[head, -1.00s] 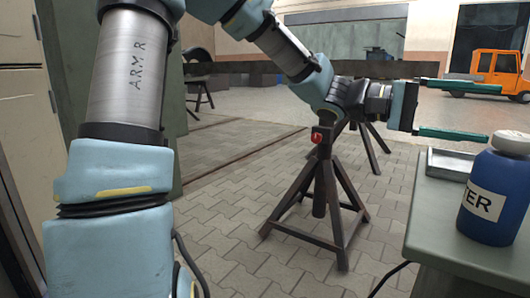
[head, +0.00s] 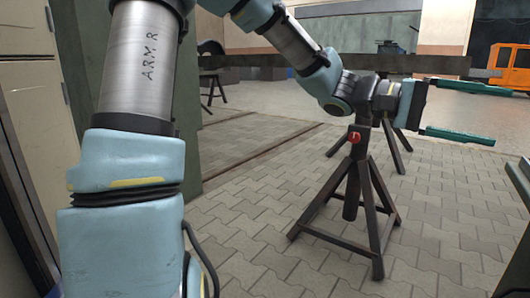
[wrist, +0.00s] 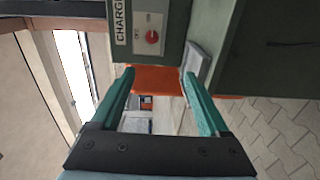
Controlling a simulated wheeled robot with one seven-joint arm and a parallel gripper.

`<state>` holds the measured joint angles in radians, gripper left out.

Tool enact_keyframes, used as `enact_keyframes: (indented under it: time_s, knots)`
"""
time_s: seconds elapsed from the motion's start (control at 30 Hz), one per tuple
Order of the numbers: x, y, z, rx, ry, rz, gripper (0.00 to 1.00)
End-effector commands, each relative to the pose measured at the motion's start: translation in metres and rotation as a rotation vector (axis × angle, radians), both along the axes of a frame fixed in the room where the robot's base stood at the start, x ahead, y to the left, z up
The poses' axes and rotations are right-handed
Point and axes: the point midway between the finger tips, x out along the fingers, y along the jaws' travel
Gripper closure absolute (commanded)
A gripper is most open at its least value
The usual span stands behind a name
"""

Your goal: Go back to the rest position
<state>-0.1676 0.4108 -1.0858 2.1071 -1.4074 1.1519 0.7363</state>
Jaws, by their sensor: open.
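My gripper (head: 502,116) is at the right of the head view, at the end of my outstretched arm. Its two green fingers are spread wide apart with nothing between them. In the wrist view the open fingers (wrist: 158,73) also hold nothing. My arm crosses the head view from the lower left to the upper right.
A dark stand (head: 366,200) with a red part on top appears below my forearm. An orange vehicle (head: 508,68) is at the back right. The wrist view shows a green panel (wrist: 178,15) marked CHARGE with a red knob (wrist: 152,37), and a grey tray (wrist: 197,62). Paved floor (head: 265,235) is open.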

Motion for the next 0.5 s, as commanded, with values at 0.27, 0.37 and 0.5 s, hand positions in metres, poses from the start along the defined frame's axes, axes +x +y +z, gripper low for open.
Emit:
enact_keyframes:
  time_s: [0.27,0.37,0.5]
  knots:
    - [0.007,0.015,-0.044,0.144,-0.058,0.018,0.21]
    - [0.012,0.025,-0.066,0.218,-0.088,0.031,0.21]
    - [0.023,0.047,-0.104,0.354,-0.142,0.059,0.21]
